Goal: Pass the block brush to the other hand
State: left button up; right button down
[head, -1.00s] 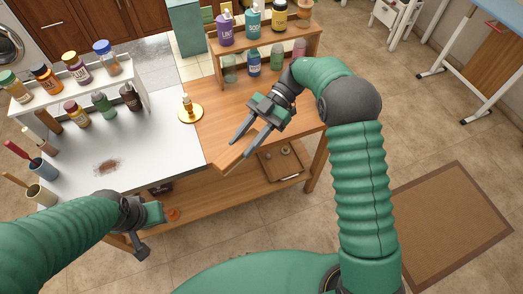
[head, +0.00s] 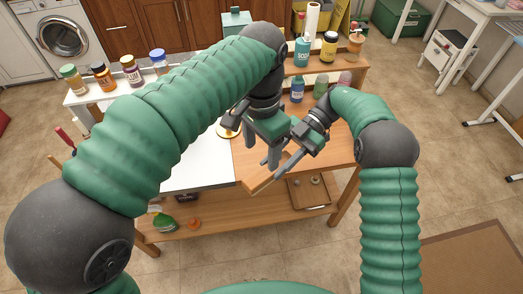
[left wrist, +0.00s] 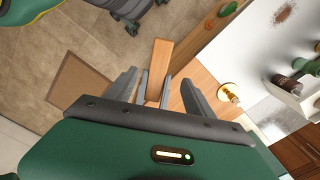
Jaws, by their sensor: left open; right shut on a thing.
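The block brush, a long light-wood block (head: 258,182), is held at the fingertips of my right gripper (head: 281,170), above the front edge of the table. Its bristles cannot be made out. My left gripper (head: 264,158) is open and empty, pointing down right beside the right gripper. In the left wrist view the wooden block (left wrist: 160,58) shows beyond and between the spread left fingers (left wrist: 157,90), with the right gripper's dark fingers around its near end. Whether the left fingers touch the block cannot be told.
The table's white top (head: 195,176) is partly hidden by my left arm. A brass candle holder (left wrist: 229,93) stands near the fingers. Bottles (head: 302,50) stand on the back rack. A wooden tray (head: 311,192) and a green-handled item (head: 163,223) lie on the lower shelf.

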aim_at(261, 174)
pick_arm(q)
notch_tip(261, 174, down, 12)
jog(key=shift+a+r, duration=0.1)
jog(key=shift+a, duration=0.05)
jog(key=c, duration=1.3)
pick_arm(e)
jog(key=shift+a, duration=0.1)
pick_arm(q)
grip_shut()
pick_arm(e)
jog(key=c, duration=0.9)
grip_release()
jog(key=shift+o, duration=0.2)
